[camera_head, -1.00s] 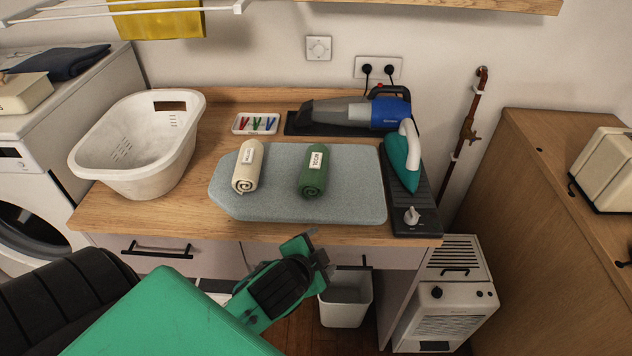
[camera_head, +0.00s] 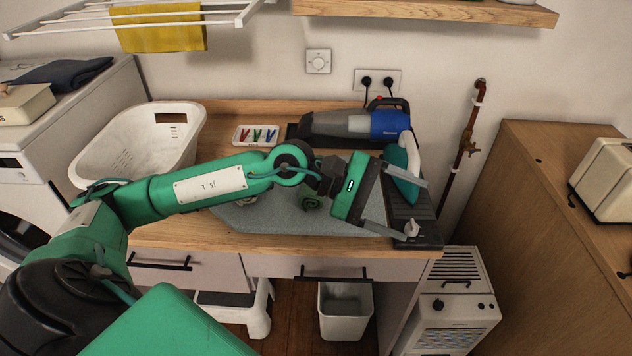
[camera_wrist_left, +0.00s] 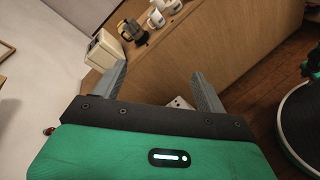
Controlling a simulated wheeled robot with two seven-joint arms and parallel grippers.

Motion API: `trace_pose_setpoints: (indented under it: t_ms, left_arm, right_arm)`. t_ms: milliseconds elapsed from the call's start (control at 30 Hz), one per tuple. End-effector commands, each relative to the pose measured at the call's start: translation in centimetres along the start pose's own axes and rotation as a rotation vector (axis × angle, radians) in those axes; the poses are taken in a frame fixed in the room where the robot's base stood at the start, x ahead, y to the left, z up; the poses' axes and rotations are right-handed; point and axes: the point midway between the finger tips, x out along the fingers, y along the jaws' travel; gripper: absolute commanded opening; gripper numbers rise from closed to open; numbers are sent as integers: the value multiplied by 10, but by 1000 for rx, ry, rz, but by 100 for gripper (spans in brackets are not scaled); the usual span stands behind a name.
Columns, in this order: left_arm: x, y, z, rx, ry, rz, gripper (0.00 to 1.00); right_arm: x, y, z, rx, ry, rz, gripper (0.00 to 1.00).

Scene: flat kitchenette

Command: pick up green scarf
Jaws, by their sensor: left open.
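The green scarf (camera_head: 311,204) lies rolled on the grey ironing pad (camera_head: 265,217) on the wooden counter. Only its near spiral end shows in the head view; my left arm hides the rest. My left gripper (camera_head: 412,210) is open and empty, over the pad's right end and to the right of the scarf. Its fingers point right, toward the iron's stand. In the left wrist view the open fingers (camera_wrist_left: 158,72) have nothing between them, and the scarf does not show. My right gripper is not in view.
A teal iron (camera_head: 403,185) stands on a dark base (camera_head: 424,228) close to my left fingers. A blue and grey hand vacuum (camera_head: 355,125) lies behind. A white basket (camera_head: 140,140) and a tray of coloured clips (camera_head: 257,135) are on the counter. A wooden cabinet (camera_head: 560,210) stands at right.

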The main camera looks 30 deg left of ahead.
Motion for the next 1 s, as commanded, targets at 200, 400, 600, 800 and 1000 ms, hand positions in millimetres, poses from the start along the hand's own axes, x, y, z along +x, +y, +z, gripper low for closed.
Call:
trace_pose_setpoints:
  t_ms: [200, 400, 600, 800, 1000]
  left_arm:
    - [-90, 4, -87, 522, 464, -421, 74]
    - [-180, 22, -127, 710, 751, -711, 74]
    - [-214, 26, -140, 745, 845, -822, 74]
    - [-200, 16, -171, 743, 846, -828, 74]
    - [-186, 5, -200, 745, 846, -825, 74]
  right_arm:
    - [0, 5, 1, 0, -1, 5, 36]
    - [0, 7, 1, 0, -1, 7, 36]
    - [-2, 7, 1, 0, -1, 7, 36]
    - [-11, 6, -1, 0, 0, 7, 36]
    - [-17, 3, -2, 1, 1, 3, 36]
